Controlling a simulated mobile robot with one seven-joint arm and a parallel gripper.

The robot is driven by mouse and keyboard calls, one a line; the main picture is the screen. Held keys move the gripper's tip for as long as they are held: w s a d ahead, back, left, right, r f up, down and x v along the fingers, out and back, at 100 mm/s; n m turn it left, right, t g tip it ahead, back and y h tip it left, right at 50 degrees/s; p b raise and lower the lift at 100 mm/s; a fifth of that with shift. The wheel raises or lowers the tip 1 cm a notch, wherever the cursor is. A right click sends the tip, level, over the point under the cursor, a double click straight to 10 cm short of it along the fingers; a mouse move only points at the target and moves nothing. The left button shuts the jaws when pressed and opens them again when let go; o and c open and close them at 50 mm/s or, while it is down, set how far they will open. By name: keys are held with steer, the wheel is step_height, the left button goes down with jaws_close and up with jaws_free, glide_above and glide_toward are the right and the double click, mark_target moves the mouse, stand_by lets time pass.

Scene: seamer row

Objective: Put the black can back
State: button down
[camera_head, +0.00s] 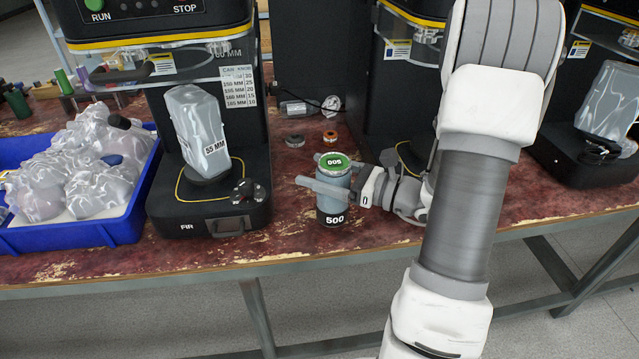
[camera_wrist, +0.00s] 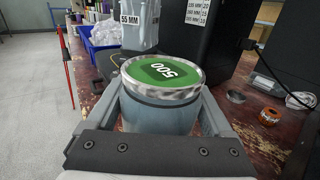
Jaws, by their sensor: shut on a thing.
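The can (camera_head: 334,204) has a grey-blue body, a green lid and a black band at its bottom marked 500. It stands upright at the middle of the bench, near the front edge. My gripper (camera_head: 326,178) reaches in from the right and is shut on the can's upper body, one finger on each side. I cannot tell whether the can's base touches the bench top. In the wrist view the can (camera_wrist: 160,112) fills the space between the fingers, its silver rim and green lid marked 500 facing up. Its lower part is hidden there.
A seamer (camera_head: 208,212) marked FIR, holding a clear 55 MM container (camera_head: 199,128), stands left of the can. A blue crate (camera_head: 128,228) of clear bagged items is farther left. A dark ring (camera_head: 294,140) and an orange ring (camera_head: 330,137) lie behind. Another seamer stands right.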

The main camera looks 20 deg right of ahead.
mark_target(349, 189)
steer(key=shift+f+b, duration=0.3)
steer(key=shift+f, duration=0.85)
steer(key=shift+f, duration=0.15)
jaws_free()
steer(key=shift+s+d+r, duration=0.2)
steer(key=shift+s+d, duration=0.05)
steer(key=p+v, duration=0.2)
steer(key=v, duration=0.9)
steer(key=shift+s+d+f+p, duration=0.1)
steer(key=shift+s+p, duration=0.1)
steer(key=shift+p, duration=0.2)
